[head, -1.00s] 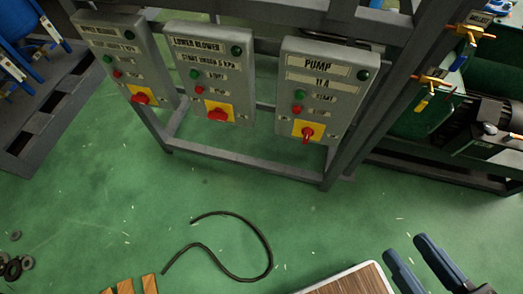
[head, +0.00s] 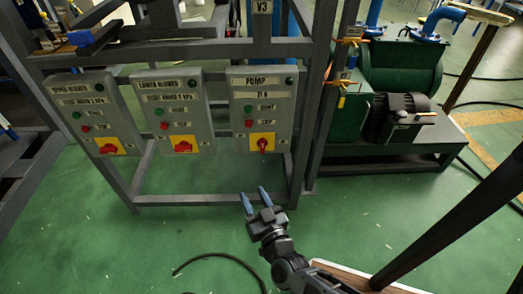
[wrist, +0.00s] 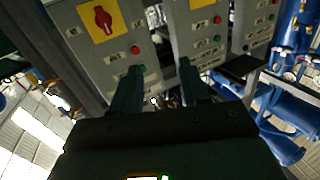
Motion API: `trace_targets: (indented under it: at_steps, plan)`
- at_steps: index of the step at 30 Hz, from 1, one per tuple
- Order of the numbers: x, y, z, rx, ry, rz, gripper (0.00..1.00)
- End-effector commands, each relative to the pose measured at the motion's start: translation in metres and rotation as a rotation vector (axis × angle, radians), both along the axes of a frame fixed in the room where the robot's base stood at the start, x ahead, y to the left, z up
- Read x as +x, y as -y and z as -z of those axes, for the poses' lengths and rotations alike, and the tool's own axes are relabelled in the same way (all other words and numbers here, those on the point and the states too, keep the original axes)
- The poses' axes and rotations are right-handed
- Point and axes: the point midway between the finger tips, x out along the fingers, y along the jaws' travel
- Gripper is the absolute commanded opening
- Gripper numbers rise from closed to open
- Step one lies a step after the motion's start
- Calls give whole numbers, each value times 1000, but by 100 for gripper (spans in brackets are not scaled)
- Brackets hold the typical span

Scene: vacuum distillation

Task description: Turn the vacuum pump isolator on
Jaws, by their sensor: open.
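The grey PUMP box (head: 240,112) hangs on the frame, rightmost of three boxes. Its isolator is a red knob (head: 262,144) on a yellow plate low on the box, with its handle roughly upright. In the wrist view the red knob (wrist: 103,18) is at the upper left, beyond the fingers. My gripper (head: 254,194) is below and in front of the PUMP box, apart from it. Its two blue fingers are spread with nothing between them; they also show in the wrist view (wrist: 158,88).
The LOWER BLOWER box (head: 203,120) and UPPER BLOWER box (head: 78,98) hang left of the PUMP box. Frame posts (head: 308,130) stand close on its right, then a green machine with a dark motor (head: 400,115). A black hose (head: 215,256) lies on the open green floor.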

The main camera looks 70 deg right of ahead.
Motion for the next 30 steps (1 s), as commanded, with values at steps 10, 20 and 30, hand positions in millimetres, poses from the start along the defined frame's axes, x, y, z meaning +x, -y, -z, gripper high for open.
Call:
trace_targets:
  at_steps: [10,20,30]
  plan:
    - [28,131,39,-33,-32,338,45]
    - [37,169,42,-37,-42,383,45]
    - [55,212,43,-37,-42,382,45]
